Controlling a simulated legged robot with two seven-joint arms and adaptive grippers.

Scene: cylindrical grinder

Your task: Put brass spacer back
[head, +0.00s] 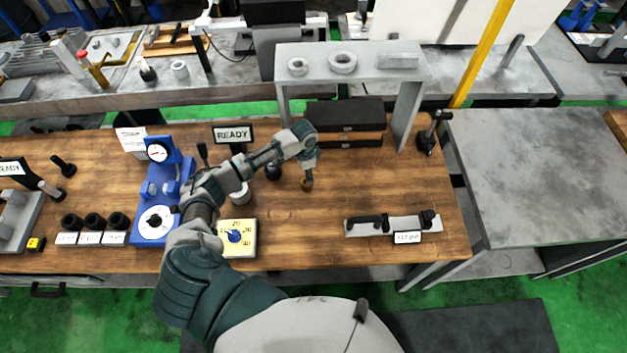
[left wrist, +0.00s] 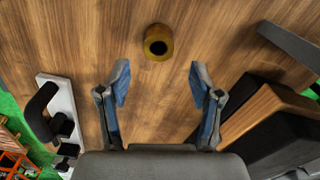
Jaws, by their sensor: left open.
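The brass spacer (head: 307,184) is a small ring-shaped brass piece on the wooden bench, left of the bench's middle-right area. In the left wrist view the brass spacer (left wrist: 158,52) stands on the bare wood with its dark bore showing, just ahead of the fingertips and roughly centred between them. My left gripper (head: 309,172) points down just above the spacer, and in the left wrist view it (left wrist: 158,80) is open with nothing between its blue-padded fingers. Whether the spacer lies above or below fingertip height I cannot tell. My right gripper is not in view.
A grey raised shelf (head: 352,47) carries two rings and a block; a black case (head: 345,114) stands beneath it. A metal holder (head: 393,225) with black parts lies right. A blue gauge stand (head: 160,190) and yellow dial plate (head: 240,250) stand left. Wood around the spacer is clear.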

